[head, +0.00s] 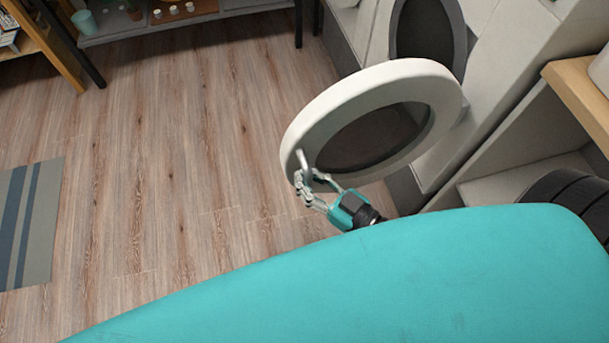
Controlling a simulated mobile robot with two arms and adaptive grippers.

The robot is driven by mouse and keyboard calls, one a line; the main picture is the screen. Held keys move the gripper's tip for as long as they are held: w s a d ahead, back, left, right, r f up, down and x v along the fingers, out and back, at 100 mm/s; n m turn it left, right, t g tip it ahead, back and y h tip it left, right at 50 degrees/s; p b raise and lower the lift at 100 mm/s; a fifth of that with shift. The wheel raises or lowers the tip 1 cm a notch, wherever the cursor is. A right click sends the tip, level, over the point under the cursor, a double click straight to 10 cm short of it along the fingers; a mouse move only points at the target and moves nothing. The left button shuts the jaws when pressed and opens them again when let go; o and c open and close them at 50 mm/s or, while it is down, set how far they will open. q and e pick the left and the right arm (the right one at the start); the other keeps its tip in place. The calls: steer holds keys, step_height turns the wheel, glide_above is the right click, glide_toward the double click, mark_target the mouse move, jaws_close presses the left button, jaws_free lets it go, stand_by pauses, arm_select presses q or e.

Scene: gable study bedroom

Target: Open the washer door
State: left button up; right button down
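The washer (475,78) stands at the upper right, a pale front with a dark round opening. Its door (437,86) is a thick white ring with dark glass, swung well out from the front. A small pale handle (304,163) sits on the door's lower left rim. My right gripper (305,178) is at this handle, its fingers closed around it as far as I can see. The exact finger contact is small and partly hidden. My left gripper is not in view.
Open wooden floor (190,150) lies left of the door. A striped rug (30,225) is at the left edge. A low shelf (150,28) with small items stands at the back. A wood-topped unit (580,95) and dark rounded objects (570,195) are close on the right.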

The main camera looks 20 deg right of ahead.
steer(key=shift+w+d+r, duration=0.15)
steer(key=shift+r, duration=0.05)
steer(key=c, duration=1.5)
jaws_free()
steer(key=shift+d, duration=0.1)
steer(key=shift+o, duration=1.3)
steer(key=shift+f, duration=0.1)
steer(key=shift+f, duration=0.1)
steer(key=v, duration=1.2)
